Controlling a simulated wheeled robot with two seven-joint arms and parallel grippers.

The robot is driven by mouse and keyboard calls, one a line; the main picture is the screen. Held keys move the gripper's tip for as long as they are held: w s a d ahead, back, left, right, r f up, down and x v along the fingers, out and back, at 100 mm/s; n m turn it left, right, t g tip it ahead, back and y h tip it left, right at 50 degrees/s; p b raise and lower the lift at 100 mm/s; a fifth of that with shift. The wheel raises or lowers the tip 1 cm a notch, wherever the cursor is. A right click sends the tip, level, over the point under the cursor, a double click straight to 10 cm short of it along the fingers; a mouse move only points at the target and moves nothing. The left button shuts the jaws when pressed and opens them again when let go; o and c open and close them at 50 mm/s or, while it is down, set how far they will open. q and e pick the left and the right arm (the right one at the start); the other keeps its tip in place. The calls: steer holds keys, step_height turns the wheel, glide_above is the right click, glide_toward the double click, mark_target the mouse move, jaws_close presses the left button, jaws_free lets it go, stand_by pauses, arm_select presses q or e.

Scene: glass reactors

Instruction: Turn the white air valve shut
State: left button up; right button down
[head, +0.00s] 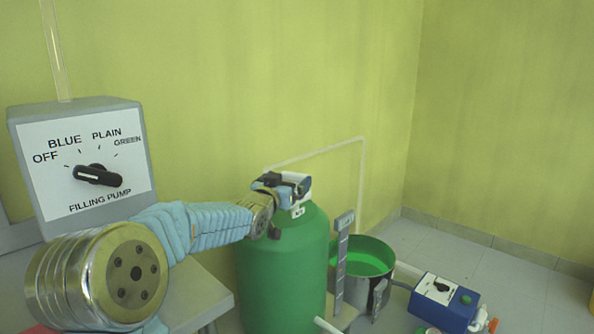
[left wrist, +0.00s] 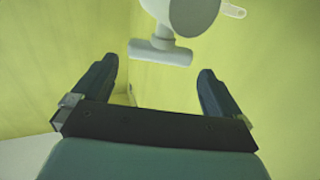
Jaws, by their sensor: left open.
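The white air valve shows at the top of the left wrist view, with a round body (left wrist: 193,16) and a white T-shaped handle (left wrist: 160,52). My left gripper (left wrist: 157,76) is open and empty. In that view the handle lies beyond the fingertips, between the two fingers, with no contact visible. In the head view my left gripper (head: 284,182) is at the top of the green tank (head: 282,265), and it partly hides the white fitting (head: 298,210) there. My right gripper is not in view.
A grey pump box (head: 80,160) with a black selector knob (head: 97,176) stands at the left. A pot of green liquid (head: 366,258) stands right of the tank. A blue and white box (head: 443,300) is on the floor at right. A thin pipe (head: 320,152) runs along the wall.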

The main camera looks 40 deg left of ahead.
mark_target(293, 175)
arm_select(q)
steer(key=p+x, duration=0.1)
steer(key=x, duration=0.6)
steer(key=shift+w, duration=0.1)
steer(key=shift+c, duration=0.2)
steer(key=c, duration=0.6)
steer(key=shift+r+m+t+h+p, duration=0.2)
steer(key=shift+m+h+p, duration=0.45)
steer(key=shift+h, duration=0.35)
steer(key=shift+r+m+t+h+p, duration=0.2)
steer(key=shift+m+h+p, duration=0.45)
steer(key=shift+h, duration=0.35)
steer(key=shift+c, duration=0.2)
steer(key=shift+d+h, duration=0.1)
steer(key=shift+h, duration=0.2)
steer(key=shift+d+f+m+h, duration=0.1)
steer(key=shift+m+h, duration=0.4)
steer(key=shift+h, duration=0.1)
steer(key=shift+d+f+m+h, duration=0.1)
steer(key=shift+m+h, duration=0.4)
steer(key=shift+h, duration=0.1)
